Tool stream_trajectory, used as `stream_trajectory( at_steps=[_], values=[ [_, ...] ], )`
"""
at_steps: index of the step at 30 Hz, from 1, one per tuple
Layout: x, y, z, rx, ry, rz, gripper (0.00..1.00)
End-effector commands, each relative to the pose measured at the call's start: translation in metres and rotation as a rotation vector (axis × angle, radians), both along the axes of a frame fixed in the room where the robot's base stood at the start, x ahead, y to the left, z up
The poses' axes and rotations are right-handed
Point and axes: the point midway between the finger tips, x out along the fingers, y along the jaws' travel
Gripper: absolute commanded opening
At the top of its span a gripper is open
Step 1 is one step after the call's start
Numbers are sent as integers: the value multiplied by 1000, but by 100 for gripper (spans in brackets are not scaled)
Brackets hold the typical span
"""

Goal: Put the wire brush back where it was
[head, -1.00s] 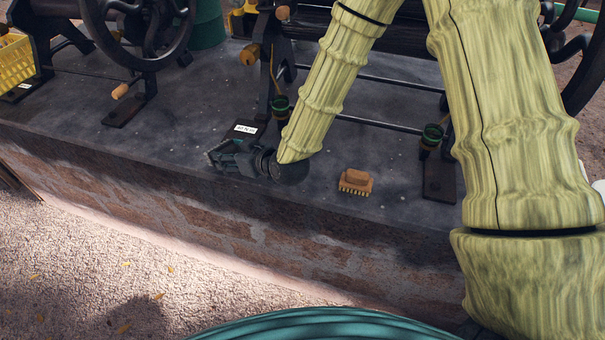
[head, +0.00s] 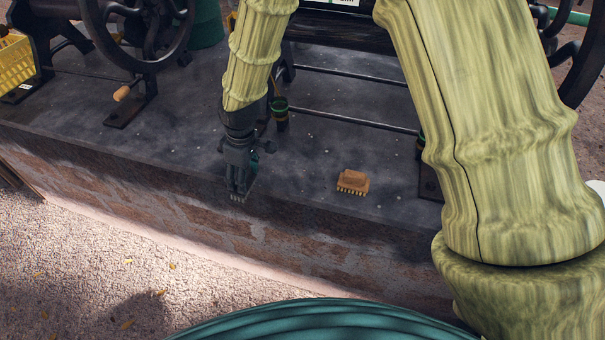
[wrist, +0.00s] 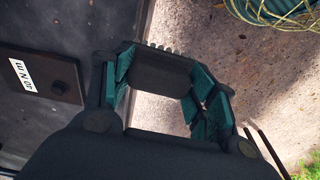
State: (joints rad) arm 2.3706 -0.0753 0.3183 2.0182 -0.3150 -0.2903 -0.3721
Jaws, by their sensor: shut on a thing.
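My gripper (head: 238,172) points down above the front part of the dark stone ledge and is shut on a dark brush, which I take to be the wire brush (head: 239,195). Its pale bristle tips show at the lower end in the head view, near the ledge's front edge. In the wrist view the brush (wrist: 160,74) is a dark block between the teal pads of my gripper (wrist: 165,88), with a row of short bristles along its far edge. I cannot tell if it touches the ledge.
A wooden brush with yellow bristles (head: 353,183) lies on the ledge (head: 305,160) to the right. Roller machines with dark feet stand behind. A labelled foot plate (wrist: 35,75) shows in the wrist view. A yellow crate (head: 15,62) stands far left.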

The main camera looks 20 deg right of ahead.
Motion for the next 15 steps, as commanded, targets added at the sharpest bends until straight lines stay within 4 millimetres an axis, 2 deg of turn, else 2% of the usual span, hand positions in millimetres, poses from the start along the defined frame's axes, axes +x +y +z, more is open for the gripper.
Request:
stream_trajectory(
  at_steps=[3,8,15],
  values=[
    [-8,-10,12,-63,37,22,35],
    [-12,-22,18,-96,58,31,35],
    [-3,-63,16,-97,61,29,35]
  ],
)
